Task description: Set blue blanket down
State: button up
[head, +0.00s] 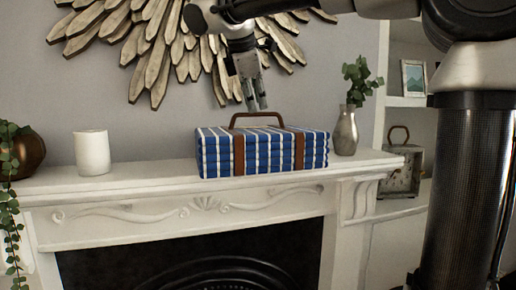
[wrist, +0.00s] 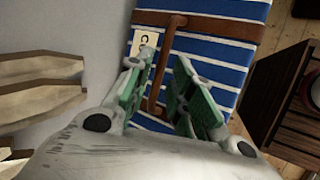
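The blue blanket (head: 218,152) is a folded bundle with white stripes, brown straps and a brown carry handle (head: 257,116). It rests flat on the white mantel shelf (head: 140,178). In the wrist view the blanket (wrist: 228,58) fills the upper middle, and a small pale label (wrist: 145,43) shows on it. My gripper (head: 257,107) points down just above the handle's top. In the wrist view its fingers (wrist: 172,75) are apart, with the brown handle (wrist: 157,90) showing in the gap between them. Whether the fingertips touch the handle cannot be told.
A white candle (head: 92,153) and a dark round pot with trailing leaves (head: 28,155) stand left of the blanket. A metal vase with greenery (head: 345,132) stands close on its right. A wooden sunburst ornament (head: 165,45) hangs behind.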

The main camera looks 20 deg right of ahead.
aim_at(258, 114)
jog(key=x, duration=0.5)
jog(key=shift+a+f, duration=0.15)
grip_shut()
